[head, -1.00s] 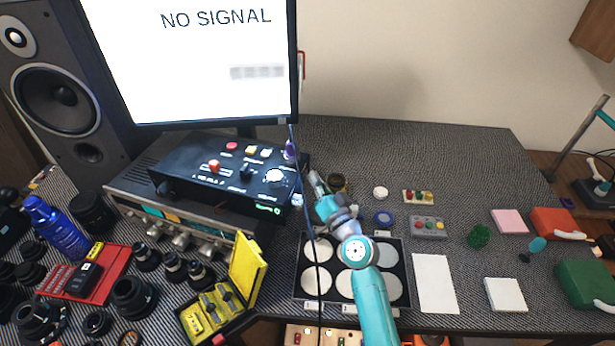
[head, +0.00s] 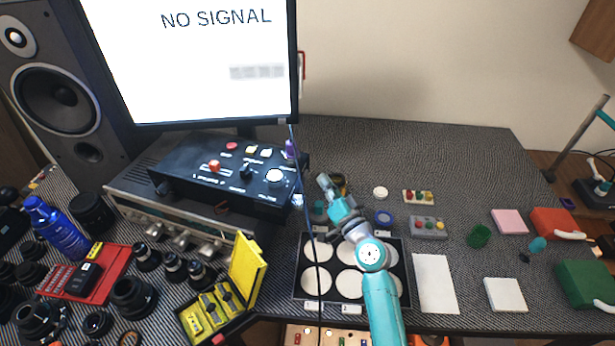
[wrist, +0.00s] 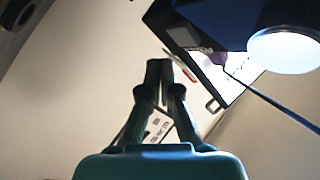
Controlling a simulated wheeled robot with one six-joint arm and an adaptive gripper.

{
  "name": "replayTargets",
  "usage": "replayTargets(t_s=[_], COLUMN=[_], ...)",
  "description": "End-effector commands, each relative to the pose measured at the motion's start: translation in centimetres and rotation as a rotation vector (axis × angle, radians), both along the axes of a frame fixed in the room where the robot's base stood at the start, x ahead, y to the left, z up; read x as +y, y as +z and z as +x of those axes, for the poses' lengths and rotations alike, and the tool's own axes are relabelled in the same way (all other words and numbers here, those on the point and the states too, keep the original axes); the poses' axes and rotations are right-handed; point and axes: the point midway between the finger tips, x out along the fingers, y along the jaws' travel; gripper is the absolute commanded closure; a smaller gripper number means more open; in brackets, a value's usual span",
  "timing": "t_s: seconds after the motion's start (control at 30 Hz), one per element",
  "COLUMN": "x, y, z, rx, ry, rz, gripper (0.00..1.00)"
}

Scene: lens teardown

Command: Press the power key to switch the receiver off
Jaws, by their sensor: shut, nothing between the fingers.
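The receiver appears as a black box (head: 225,178) in the head view, resting on a silver-fronted unit (head: 170,225). Its sloped top carries a red button (head: 232,146), an orange-red key (head: 214,166), pale keys and a large white knob (head: 274,176). No lit display shows on its front. I cannot tell which is the power key. My gripper (head: 324,181) is shut and empty, just right of the receiver and apart from it. The wrist view shows its fingers (wrist: 160,66) together, with a dark edge and a bright white disc (wrist: 285,50) at upper right.
A monitor (head: 200,60) behind reads NO SIGNAL. A thin dark cable hangs between the receiver and my arm. A tray with round white wells (head: 297,270) lies below my arm. An open yellow case (head: 246,268) stands at front left. The back right tabletop is clear.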

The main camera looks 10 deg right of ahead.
Motion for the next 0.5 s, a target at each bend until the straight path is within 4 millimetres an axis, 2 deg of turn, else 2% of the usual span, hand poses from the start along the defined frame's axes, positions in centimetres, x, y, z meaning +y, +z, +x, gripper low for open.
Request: replayTargets(t_s=[0.3, 0.5], x=[-2.4, -3.4], y=[0.0, 0.0], z=[-1.4, -2.0], rx=[-0.001, 0.0], ry=[-0.002, 0.0], rz=[0.001, 0.0], gripper=[1.0, 1.0])
